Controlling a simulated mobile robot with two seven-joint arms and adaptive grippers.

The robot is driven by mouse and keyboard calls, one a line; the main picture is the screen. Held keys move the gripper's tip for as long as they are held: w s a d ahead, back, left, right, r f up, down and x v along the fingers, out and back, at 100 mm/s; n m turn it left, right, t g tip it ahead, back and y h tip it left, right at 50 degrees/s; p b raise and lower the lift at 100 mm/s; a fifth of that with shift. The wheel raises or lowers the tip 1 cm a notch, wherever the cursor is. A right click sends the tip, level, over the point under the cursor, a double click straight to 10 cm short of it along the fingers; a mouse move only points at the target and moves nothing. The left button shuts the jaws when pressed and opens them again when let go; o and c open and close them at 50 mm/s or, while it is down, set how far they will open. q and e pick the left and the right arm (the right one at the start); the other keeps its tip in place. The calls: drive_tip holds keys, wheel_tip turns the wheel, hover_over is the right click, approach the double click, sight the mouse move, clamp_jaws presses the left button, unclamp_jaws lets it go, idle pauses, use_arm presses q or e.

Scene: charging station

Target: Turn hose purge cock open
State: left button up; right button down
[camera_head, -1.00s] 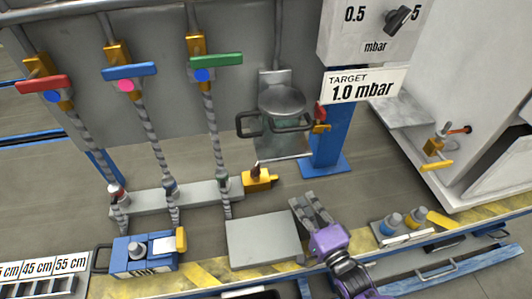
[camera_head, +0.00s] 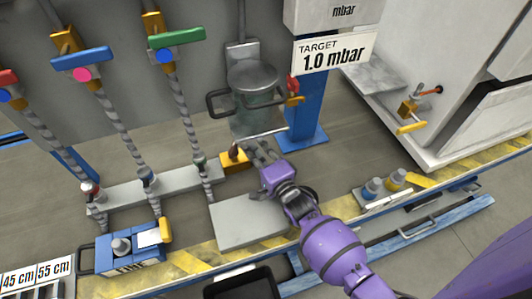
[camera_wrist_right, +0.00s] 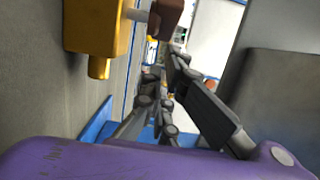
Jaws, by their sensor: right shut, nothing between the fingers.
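A small yellow cock (camera_head: 233,163) with a dark brown handle sits at the right end of the grey hose manifold (camera_head: 130,190); I take it for the hose purge cock. In the right wrist view its yellow body (camera_wrist_right: 97,35) and brown handle (camera_wrist_right: 166,18) are at the top, close to the fingers. My right gripper (camera_head: 260,147) is shut and empty, just right of the cock. In the wrist view its fingers (camera_wrist_right: 166,95) point past the handle, and I see no clear contact. The fingers partly overlap the cock's surroundings in the head view. My left gripper is not in view.
A grey block (camera_head: 250,222) lies below the right gripper. A lidded glass pot (camera_head: 253,95) with a black handle stands behind it. A blue post (camera_head: 305,125) with a red-handled valve is to the right. Striped hoses (camera_head: 190,130) rise on the left.

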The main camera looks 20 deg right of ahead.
drive_tip(key=shift+w+a, duration=0.25)
drive_tip(key=shift+a, duration=0.05)
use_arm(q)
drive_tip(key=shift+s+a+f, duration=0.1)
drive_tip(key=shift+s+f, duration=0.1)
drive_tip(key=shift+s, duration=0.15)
use_arm(e)
drive_tip(key=shift+w, duration=0.1)
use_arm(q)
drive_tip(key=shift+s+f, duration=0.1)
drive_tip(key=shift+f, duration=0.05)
use_arm(e)
drive_tip(key=shift+w+a+n+y, duration=0.2)
drive_tip(key=shift+n+y, duration=0.2)
drive_tip(key=shift+y, duration=0.2)
